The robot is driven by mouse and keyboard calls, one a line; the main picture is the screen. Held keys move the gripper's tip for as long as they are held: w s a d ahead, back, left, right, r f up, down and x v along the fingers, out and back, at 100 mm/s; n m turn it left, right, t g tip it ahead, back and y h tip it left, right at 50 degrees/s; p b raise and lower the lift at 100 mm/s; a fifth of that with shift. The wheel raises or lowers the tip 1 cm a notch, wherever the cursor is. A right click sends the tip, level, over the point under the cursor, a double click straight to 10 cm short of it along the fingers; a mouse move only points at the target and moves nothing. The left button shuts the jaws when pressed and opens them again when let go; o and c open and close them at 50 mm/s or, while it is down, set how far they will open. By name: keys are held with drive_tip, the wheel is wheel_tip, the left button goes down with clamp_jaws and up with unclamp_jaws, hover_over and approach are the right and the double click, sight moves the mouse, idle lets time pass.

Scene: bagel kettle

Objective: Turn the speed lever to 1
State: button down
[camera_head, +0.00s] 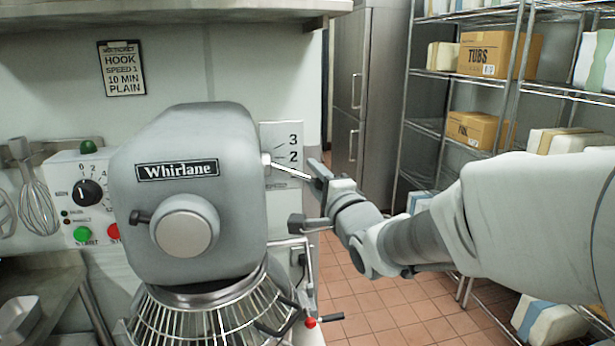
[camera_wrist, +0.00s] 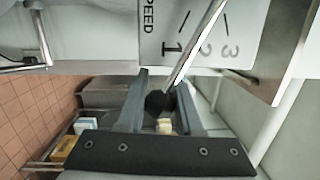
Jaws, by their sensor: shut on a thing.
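The grey mixer (camera_head: 235,140) stands at the centre left. Its speed lever (camera_head: 290,172) is a thin bright rod that leaves the mixer's right side and slopes slightly down to my gripper (camera_head: 318,175). In the wrist view my gripper (camera_wrist: 163,90) is shut on the lever's dark knob (camera_wrist: 157,102), which sits between the fingers. The speed plate (camera_head: 283,135) shows 3 and 2 in the head view, with the lever below the 2. In the wrist view the speed plate (camera_wrist: 200,62) shows 1, 2 and 3, and the rod crosses it between 1 and 2.
A wall card (camera_head: 121,68) reads hook, speed 1, 10 min, plain. A control box (camera_head: 88,200) with a dial and buttons is at left. A wire bowl guard (camera_head: 205,310) and a red-knobbed handle (camera_head: 310,322) are below. Shelves with boxes (camera_head: 498,55) stand at right.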

drive_tip(key=c, duration=0.6)
unclamp_jaws()
drive_tip(key=shift+o, duration=0.2)
drive_tip(key=b+v, duration=0.6)
drive_tip(key=v, duration=1.1)
drive_tip(key=shift+s+b, duration=0.25)
drive_tip(key=shift+b, duration=0.1)
